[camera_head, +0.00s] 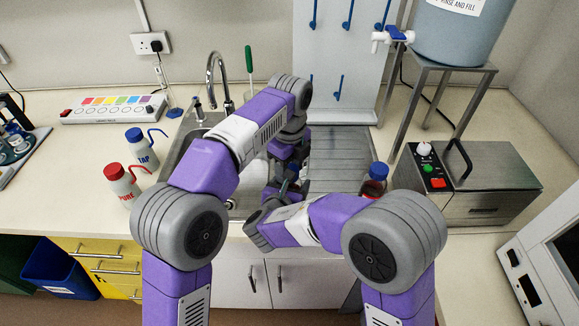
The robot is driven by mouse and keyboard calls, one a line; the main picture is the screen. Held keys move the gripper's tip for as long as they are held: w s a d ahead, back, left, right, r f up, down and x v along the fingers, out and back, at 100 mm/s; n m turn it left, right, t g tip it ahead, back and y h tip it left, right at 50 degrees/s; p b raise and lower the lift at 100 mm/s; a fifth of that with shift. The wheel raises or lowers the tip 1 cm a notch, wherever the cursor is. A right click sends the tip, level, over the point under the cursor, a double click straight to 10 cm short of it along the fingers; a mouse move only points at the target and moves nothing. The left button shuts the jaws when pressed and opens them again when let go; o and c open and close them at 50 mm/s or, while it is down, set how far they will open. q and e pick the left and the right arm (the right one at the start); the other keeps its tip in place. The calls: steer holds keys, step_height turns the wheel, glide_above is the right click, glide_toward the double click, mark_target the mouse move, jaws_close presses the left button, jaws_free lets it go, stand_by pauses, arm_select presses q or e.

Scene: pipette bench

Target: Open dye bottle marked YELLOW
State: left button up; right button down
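I cannot make out a bottle marked YELLOW. My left gripper (288,166) points down over the sink's right side, beyond my forearms; its fingertips are too small and covered to read. A small dark blue shape shows close beneath it, and I cannot tell whether it is a cap or part of a gripper. My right arm reaches left across the sink front, and its gripper (284,189) is mostly hidden near the left one. A bottle (374,186) with a blue cap and dark red contents stands right of the drainboard, partly hidden by my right arm; its label is unreadable.
A sink (179,150) with a tall tap (216,75) and ribbed drainboard (345,155) lies ahead. Wash bottles PURE (121,186) and TAP (142,150) stand left. A steel box with buttons (480,185) and a stand with a blue tank (455,35) are right.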

arm_select(q)
steer(key=o, duration=0.4)
step_height(320, 180, up, 4)
steer(key=shift+r, duration=0.3)
steer(key=shift+c, duration=0.3)
step_height(320, 180, up, 2)
steer(key=m, duration=0.5)
steer(key=shift+m, duration=0.4)
steer(key=m, duration=0.2)
steer(key=r+m, duration=0.1)
steer(key=m, duration=0.1)
steer(key=shift+r, duration=0.1)
steer(key=shift+f, duration=3.9)
